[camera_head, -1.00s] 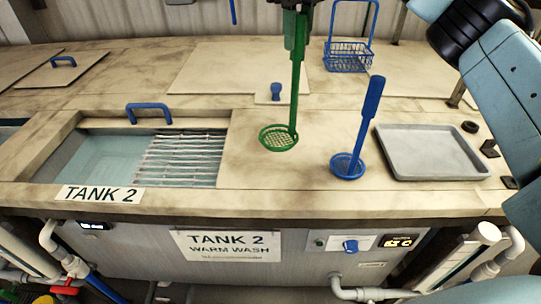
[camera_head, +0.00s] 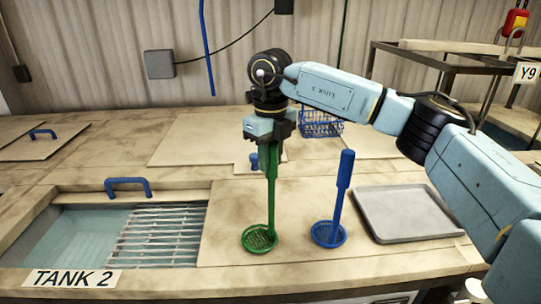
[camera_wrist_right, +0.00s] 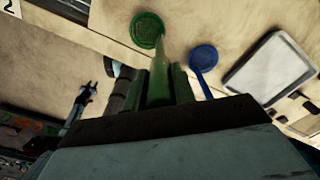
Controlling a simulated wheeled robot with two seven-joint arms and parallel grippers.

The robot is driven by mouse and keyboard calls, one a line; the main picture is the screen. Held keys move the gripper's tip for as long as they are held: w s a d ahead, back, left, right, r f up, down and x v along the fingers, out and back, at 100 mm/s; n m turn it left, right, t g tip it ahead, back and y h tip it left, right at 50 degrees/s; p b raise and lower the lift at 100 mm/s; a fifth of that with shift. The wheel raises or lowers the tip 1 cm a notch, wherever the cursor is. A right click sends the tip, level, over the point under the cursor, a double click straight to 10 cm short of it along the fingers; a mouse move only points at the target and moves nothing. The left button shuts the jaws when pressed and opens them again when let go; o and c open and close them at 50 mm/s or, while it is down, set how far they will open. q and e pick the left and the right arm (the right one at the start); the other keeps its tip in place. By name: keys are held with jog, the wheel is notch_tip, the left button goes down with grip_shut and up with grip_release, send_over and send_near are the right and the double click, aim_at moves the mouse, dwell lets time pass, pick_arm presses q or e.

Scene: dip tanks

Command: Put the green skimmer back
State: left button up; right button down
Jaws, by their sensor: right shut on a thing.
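The green skimmer (camera_head: 260,237) has a round mesh bowl and a long handle. My right gripper (camera_head: 271,142) is shut on the top of its handle and holds it upright, bowl down, over the counter just right of the open tank. I cannot tell whether the bowl touches the counter. In the right wrist view the green skimmer (camera_wrist_right: 148,30) runs out from between the fingers (camera_wrist_right: 160,88). A blue skimmer (camera_head: 329,233) stands upright to the right, apart from the green one. My left gripper is not in view.
Tank 2 (camera_head: 90,277) is open at left, with water, a slatted rack (camera_head: 160,236) and a blue handle (camera_head: 127,184) behind. A grey tray (camera_head: 408,213) lies right of the blue skimmer. A blue wire basket (camera_head: 321,127) stands behind my right arm. Lids lie on the back counter.

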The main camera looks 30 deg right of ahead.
jog(key=shift+a+f, duration=0.1)
jog(key=c, duration=1.1)
grip_release()
jog(key=shift+c, duration=0.2)
notch_tip(320, 180, up, 12)
jog(key=shift+r+b, duration=0.15)
jog(key=shift+b, duration=0.35)
